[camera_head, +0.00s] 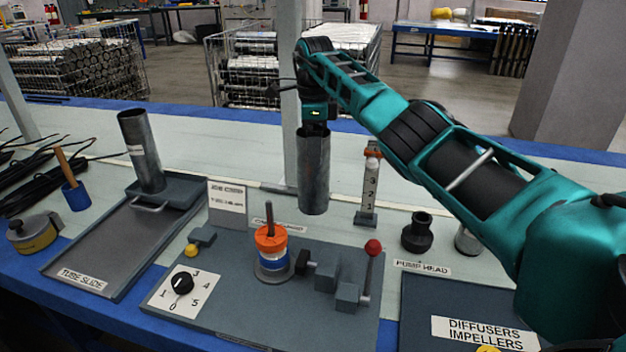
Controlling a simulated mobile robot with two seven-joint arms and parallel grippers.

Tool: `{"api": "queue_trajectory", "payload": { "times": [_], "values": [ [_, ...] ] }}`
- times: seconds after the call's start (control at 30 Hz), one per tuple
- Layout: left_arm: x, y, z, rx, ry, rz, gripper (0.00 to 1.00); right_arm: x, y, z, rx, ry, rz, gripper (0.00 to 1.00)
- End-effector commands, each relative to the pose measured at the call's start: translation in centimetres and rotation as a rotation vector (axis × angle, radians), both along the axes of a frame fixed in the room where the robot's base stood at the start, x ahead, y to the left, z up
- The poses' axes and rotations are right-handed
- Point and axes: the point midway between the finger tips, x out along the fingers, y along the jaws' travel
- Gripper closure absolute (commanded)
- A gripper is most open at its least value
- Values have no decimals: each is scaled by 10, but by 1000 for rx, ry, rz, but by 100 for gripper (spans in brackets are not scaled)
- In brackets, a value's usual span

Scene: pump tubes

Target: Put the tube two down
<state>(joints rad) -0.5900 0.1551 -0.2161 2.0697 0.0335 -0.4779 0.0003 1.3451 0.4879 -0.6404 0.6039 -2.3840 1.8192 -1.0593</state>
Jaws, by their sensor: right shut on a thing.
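My right gripper (315,126) is shut on the top end of a dark grey metal tube (314,175). The tube hangs upright above the bench, behind the fixture with the orange-topped post. Its lower end appears clear of the surface, though the exact gap is hard to judge. Another grey tube (141,150) stands tilted slightly in a holder on the tube slide (115,245) at the left. Neither tube carries a readable number. My left gripper is not in view.
A grey fixture plate (260,320) carries a post with an orange top (270,238), a numbered dial (182,284) and a red-knobbed lever (373,247). A numbered stand (369,190), a black pump head (417,232) and the diffusers tray (415,310) are to the right. Cables lie at far left.

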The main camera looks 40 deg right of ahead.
Motion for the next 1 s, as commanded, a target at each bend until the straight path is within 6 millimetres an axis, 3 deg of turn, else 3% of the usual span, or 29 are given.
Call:
{"api": "queue_trajectory", "payload": {
  "times": [0.1, 0.33, 0.57, 0.97, 1.0],
  "values": [
    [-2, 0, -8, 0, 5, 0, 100, 0, 1, -19, 2, -3, 2, 60],
    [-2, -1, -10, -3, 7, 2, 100, 1, 0, -33, 0, -4, 2, 60],
    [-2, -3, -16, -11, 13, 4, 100, 0, 1, -66, 2, -3, 3, 60],
    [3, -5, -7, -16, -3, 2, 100, 1, 0, -71, 0, -4, 3, 60],
    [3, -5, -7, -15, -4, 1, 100, 0, 0, -72, 0, -1, 3, 14]
  ]
}}
